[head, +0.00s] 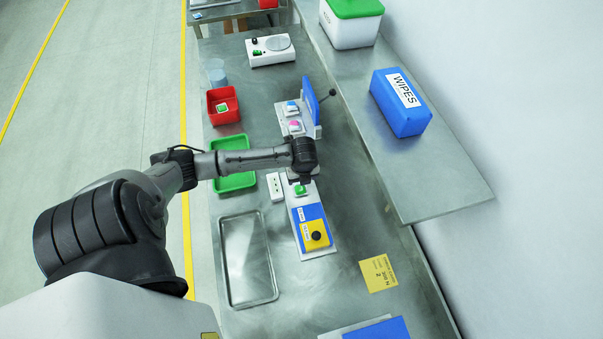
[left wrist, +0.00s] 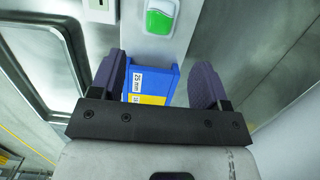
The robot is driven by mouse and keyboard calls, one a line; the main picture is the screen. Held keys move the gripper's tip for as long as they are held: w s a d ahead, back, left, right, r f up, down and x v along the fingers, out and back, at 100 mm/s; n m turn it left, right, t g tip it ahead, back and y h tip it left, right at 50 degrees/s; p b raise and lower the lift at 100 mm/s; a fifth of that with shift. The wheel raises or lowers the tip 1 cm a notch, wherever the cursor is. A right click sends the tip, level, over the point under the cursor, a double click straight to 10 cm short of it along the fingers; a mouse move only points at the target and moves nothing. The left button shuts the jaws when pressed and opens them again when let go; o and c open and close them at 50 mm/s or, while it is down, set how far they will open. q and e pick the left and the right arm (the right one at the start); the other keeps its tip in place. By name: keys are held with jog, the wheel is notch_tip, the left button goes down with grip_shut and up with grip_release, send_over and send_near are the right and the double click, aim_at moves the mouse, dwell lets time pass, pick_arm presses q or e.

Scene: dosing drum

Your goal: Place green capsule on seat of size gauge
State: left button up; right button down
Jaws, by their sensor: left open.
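The green capsule (head: 300,190) rests on the pale plate at the far end of the size gauge (head: 309,213), which has a blue body and a yellow block with a black knob. In the left wrist view the capsule (left wrist: 161,18) is green with a whitish rim, at the top of the picture, beyond the fingertips. The gauge's blue part (left wrist: 170,78), labelled 25 mm, shows between the fingers. My left gripper (head: 303,178) is above the gauge near the capsule; in the left wrist view its fingers (left wrist: 158,80) are apart with nothing between them. My right gripper is not in view.
A white slotted block (head: 275,186) stands left of the gauge. A fixture with a raised blue lid (head: 311,100) holds pink and blue pieces. A green tray (head: 235,182), a red bin (head: 234,116) and an empty metal tray (head: 227,262) lie left. A shelf (head: 440,190) runs along the right.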

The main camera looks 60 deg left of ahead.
pick_arm(q)
jog(key=s+d+n, duration=0.2)
jog(key=d, duration=0.3)
jog(key=s+d+n+t+h, duration=0.1)
jog(key=s+d+n, duration=0.1)
jog(key=d, duration=0.3)
jog(key=s+d+n, duration=0.2)
jog(key=s+d, duration=0.2)
jog(key=d, duration=0.1)
jog(key=shift+f+n+h, duration=0.2)
jog(key=shift+n+h, duration=0.1)
jog(key=shift+h, duration=0.1)
jog(key=s+d+r+n+t, duration=0.2)
jog(key=s+d+r+n, duration=0.4)
jog(key=s+n, duration=0.3)
jog(key=d+n, duration=0.1)
jog(key=n, duration=0.2)
jog(key=shift+r, duration=0.3)
jog(key=shift+d, duration=0.1)
